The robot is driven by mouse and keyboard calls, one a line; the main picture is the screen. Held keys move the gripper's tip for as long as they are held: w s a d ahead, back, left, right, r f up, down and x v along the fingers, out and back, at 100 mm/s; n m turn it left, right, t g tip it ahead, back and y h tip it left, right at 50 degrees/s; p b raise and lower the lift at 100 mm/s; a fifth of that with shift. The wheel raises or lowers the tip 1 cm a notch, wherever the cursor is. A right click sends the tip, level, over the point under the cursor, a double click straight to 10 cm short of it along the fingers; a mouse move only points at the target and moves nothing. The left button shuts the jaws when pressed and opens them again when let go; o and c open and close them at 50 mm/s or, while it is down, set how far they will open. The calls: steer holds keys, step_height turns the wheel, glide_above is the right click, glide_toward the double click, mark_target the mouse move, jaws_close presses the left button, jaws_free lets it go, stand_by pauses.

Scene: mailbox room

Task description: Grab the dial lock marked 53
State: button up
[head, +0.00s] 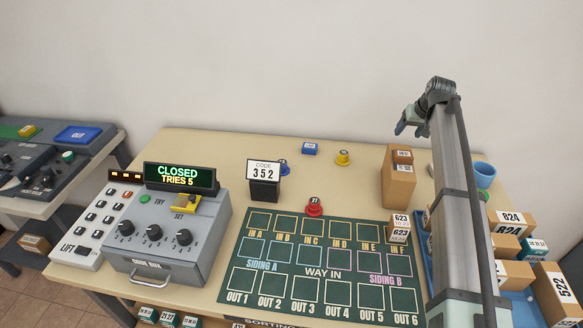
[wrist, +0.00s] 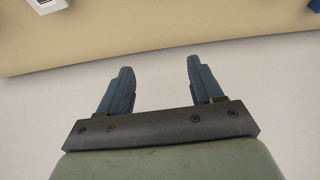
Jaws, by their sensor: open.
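Several round knobbed pieces that look like dial locks lie on the table in the head view. A red one (head: 314,208) sits at the back edge of the green sorting board. A yellow one (head: 344,158) is near the table's back edge. A blue one (head: 284,168) is partly hidden behind the code sign. Their small number marks are too small to read for sure, so I cannot tell which is 53. My gripper (head: 402,128) is raised at the right, apart from all of them. In the wrist view, its fingers (wrist: 158,68) are apart and empty.
The code sign (head: 264,182) reads 352. A grey code box (head: 165,238) stands left, its display (head: 180,177) reading CLOSED, TRIES 5. Parcels (head: 512,222) crowd the right.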

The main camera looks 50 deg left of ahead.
steer(key=s+a+r+n+g+h, duration=0.1)
steer(key=s+a+n, duration=0.2)
steer(key=s+a, duration=0.7)
steer(key=s+a+r+n+h, duration=0.2)
steer(key=s+a+n, duration=0.1)
steer(key=s, duration=1.2)
steer(key=s+a+r+n+g+h, duration=0.1)
steer(key=s+a+n, duration=0.2)
steer(key=s+a, duration=0.7)
steer(key=s+d+f, duration=0.1)
steer(key=f, duration=0.1)
steer(key=s+d+f, duration=0.1)
steer(key=f, duration=0.1)
steer(key=d+f, duration=0.1)
steer(key=f, duration=0.2)
steer(key=shift+s+d, duration=0.15)
steer(key=shift+s, duration=0.25)
steer(key=shift+w+a+f, duration=0.1)
steer(key=shift+w+f, duration=0.05)
steer(key=shift+f, duration=1.45)
steer(key=shift+w+a+f, duration=0.1)
steer(key=shift+f, duration=1.45)
steer(key=c, duration=0.8)
